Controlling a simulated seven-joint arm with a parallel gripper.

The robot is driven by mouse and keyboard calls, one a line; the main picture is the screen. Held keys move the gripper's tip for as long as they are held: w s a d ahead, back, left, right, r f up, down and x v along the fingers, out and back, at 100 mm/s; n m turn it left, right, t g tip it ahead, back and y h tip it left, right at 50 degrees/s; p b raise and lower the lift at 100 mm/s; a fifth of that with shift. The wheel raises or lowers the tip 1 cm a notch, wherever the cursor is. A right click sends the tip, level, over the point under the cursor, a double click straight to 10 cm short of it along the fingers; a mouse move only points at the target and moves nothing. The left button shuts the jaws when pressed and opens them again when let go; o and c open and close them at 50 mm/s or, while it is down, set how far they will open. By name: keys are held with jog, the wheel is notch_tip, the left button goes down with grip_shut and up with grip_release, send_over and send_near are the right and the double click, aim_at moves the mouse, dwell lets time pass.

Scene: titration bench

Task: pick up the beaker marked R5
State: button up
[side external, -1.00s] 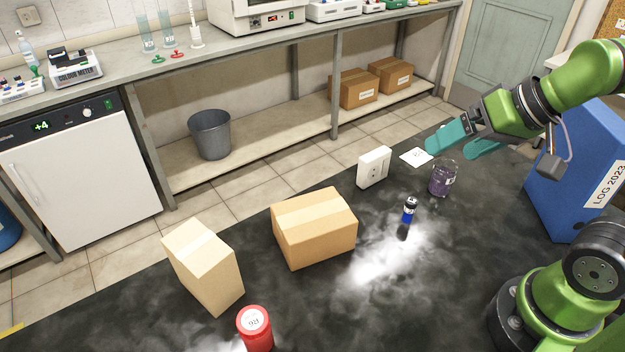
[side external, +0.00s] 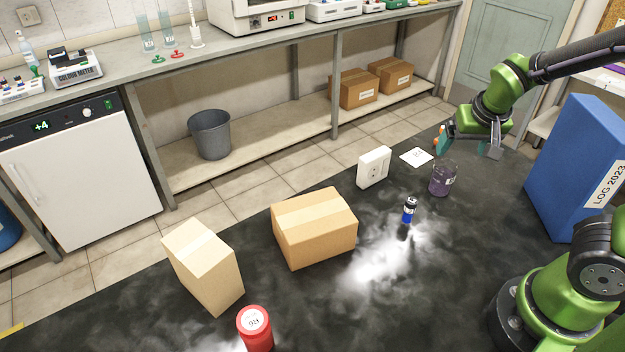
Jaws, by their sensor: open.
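A glass beaker (side external: 442,181) with dark purple contents stands upright on the black bench, right of centre. It has a small white label whose marking is too small to read. My gripper (side external: 441,140) has teal fingers and is open and empty. It hangs above the beaker in the picture, apart from it, with the fingers seen nearly edge-on. The beaker is not hidden by it.
A small blue bottle (side external: 409,210), a white socket box (side external: 374,167) and a white card (side external: 416,157) are near the beaker. A blue LOG 2023 binder (side external: 570,170) stands right. Two cartons (side external: 313,228) (side external: 203,265) and a red container (side external: 254,328) are left.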

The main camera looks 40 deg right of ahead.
aim_at(442, 172)
jog(key=x, duration=0.7)
jog(key=shift+d+f, duration=0.1)
jog(key=shift+w+x, duration=0.15)
jog(key=shift+x, duration=1.2)
jog(key=shift+w+x, duration=0.15)
jog(key=shift+x, duration=1.25)
jog(key=shift+c, duration=0.5)
jog(key=c, duration=1)
